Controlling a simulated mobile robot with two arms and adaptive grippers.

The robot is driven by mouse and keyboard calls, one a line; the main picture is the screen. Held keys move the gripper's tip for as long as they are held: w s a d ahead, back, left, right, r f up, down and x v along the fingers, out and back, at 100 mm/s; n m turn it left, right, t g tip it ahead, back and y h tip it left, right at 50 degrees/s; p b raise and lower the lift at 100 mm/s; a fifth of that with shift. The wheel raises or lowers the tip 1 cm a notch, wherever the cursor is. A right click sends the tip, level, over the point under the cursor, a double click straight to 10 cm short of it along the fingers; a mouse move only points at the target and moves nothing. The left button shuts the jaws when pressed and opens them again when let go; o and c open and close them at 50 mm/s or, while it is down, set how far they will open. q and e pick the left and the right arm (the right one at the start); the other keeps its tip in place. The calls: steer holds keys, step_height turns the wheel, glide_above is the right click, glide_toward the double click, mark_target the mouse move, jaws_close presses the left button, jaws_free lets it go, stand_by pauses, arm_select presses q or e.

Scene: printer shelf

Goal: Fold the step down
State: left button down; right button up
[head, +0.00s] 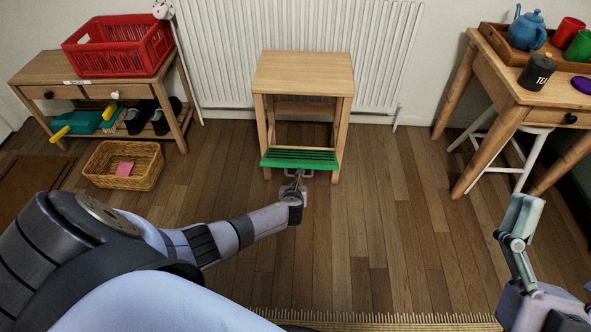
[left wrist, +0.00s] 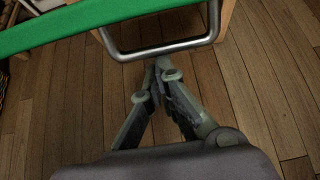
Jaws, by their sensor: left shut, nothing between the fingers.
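A wooden step stool (head: 303,75) stands against the radiator. Its green ribbed step (head: 299,158) sticks out at the front, low between the front legs. In the left wrist view the green step (left wrist: 95,22) crosses the top, with a grey metal loop handle (left wrist: 160,50) under its edge. My left gripper (left wrist: 162,66) is shut and empty, its fingertips at the middle of the handle's near bar; I cannot tell whether they touch it. In the head view my left gripper (head: 297,182) is just in front of the step. My right gripper (head: 517,241) is at the right, away from the stool.
A bench (head: 75,72) with a red crate (head: 118,45) stands at the left, with a wicker basket (head: 122,165) on the floor before it. A wooden table (head: 515,85) with a white stool (head: 520,150) is at the right. The wooden floor (head: 400,200) between is clear.

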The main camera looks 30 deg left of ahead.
mark_target(296, 163)
steer(key=w+d+f+g+h+p, duration=0.1)
steer(key=w+f+g+h+p, duration=0.1)
steer(key=f+g, duration=0.45)
steer(key=w+f+g+h+p, duration=0.2)
steer(key=f+g, duration=0.2)
steer(key=f, duration=0.6)
arm_select(q)
steer(key=r, duration=0.2)
steer(key=w+r+p, duration=0.1)
steer(key=r, duration=0.1)
steer(key=a+r+p, duration=0.1)
steer(key=r, duration=0.1)
steer(key=shift+w+r, duration=0.1)
steer(key=shift+w, duration=0.3)
steer(key=shift+w+a+r+p, duration=0.2)
steer(key=shift+w+r+p, duration=0.1)
steer(key=shift+r+p, duration=0.15)
steer(key=shift+w+a+r+p, duration=0.15)
steer(key=shift+w+r+p, duration=0.15)
steer(key=shift+r, duration=0.3)
arm_select(e)
steer(key=s+d+f+m+g+h, duration=0.1)
steer(key=s+d+f+g+h, duration=0.2)
steer(key=s+d+f+g, duration=0.3)
steer(key=shift+s+f+g, duration=2.55)
steer(key=shift+s+f, duration=0.5)
steer(key=shift+s, duration=1.25)
